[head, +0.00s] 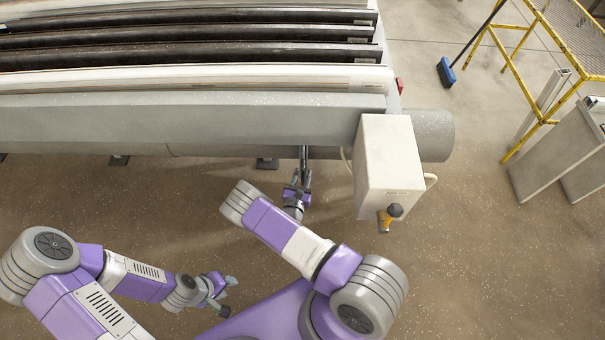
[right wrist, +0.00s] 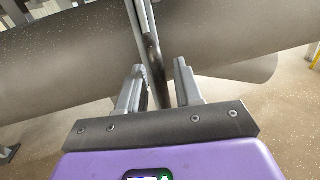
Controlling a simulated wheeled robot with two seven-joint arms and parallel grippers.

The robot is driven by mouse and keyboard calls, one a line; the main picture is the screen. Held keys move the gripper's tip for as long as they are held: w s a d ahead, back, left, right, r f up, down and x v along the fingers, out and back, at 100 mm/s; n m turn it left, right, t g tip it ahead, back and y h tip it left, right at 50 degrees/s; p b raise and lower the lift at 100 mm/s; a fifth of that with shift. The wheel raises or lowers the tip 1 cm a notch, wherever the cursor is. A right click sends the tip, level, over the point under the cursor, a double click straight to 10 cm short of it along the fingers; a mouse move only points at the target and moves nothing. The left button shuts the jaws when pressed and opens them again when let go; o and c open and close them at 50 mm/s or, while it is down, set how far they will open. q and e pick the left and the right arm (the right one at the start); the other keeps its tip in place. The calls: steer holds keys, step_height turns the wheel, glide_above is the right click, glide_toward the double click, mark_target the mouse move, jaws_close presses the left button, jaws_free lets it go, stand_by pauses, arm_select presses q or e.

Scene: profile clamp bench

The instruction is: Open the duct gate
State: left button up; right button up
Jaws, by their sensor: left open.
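A grey duct (head: 432,135) runs under the front of the bench. A dark upright lever or rod (head: 303,158) stands out from the duct; I take it for the gate's handle. My right gripper (head: 304,182) is at the lever's near end. In the right wrist view the rod (right wrist: 152,62) passes between the fingers of my right gripper (right wrist: 158,82). The fingers are apart, with a clear gap on the rod's right side; the rod is close to the left finger. My left gripper (head: 228,295) is open and empty, low over the floor, away from the duct.
A pale box (head: 385,155) with a yellow, black-knobbed handle (head: 389,216) hangs at the bench's right end, right of my right gripper. Dark and pale profiles (head: 190,50) lie on the bench. The floor in front is clear.

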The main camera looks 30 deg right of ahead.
steer(key=shift+w+d, duration=0.35)
steer(key=shift+w, duration=0.05)
steer(key=shift+c, duration=0.3)
jaws_close()
